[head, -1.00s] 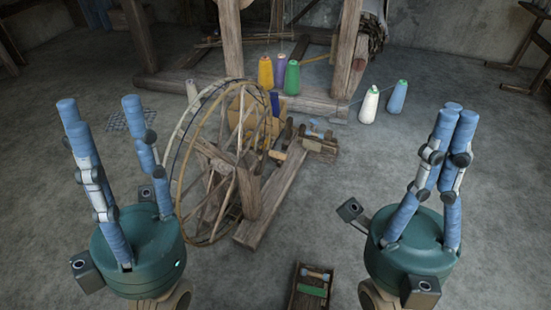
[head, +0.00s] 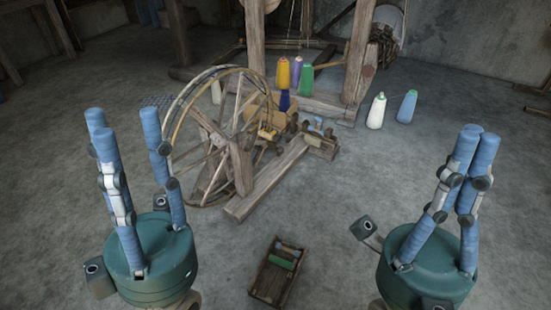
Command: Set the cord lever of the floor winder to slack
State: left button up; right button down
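The floor winder (head: 238,172) stands on the floor in the middle of the head view. It has a large spoked wooden wheel (head: 196,122) on the left and a long wooden base beam leading to a small block at the right end (head: 322,146). I cannot make out the cord lever at this size. My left gripper (head: 130,128) has its fingers spread, is empty, and shows in front and left of the wheel. My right gripper (head: 470,150) is held up over bare floor at the right, its fingers close together with nothing visible between them.
A small wooden crate (head: 256,288) with a green item lies on the floor in front. The wooden loom frame (head: 330,105) rises behind.

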aim_at(270, 142)
jog(key=l+u, duration=0.35)
jog(key=l, duration=0.35)
jog(key=k+l+u, duration=0.15)
jog(key=l+u, duration=0.2)
jog(key=l, duration=0.35)
jog(key=i+l+u, duration=0.2)
jog(key=l, duration=0.2)
jog(key=i+l+u, duration=0.2)
jog(key=l, duration=0.2)
jog(key=i+l+u, duration=0.15)
jog(key=l, duration=0.25)
jog(key=l+u, duration=0.2)
jog(key=l, duration=0.2)
jog(key=i+l+u, duration=0.45)
jog(key=i+l, duration=0.5)
jog(key=l, duration=0.1)
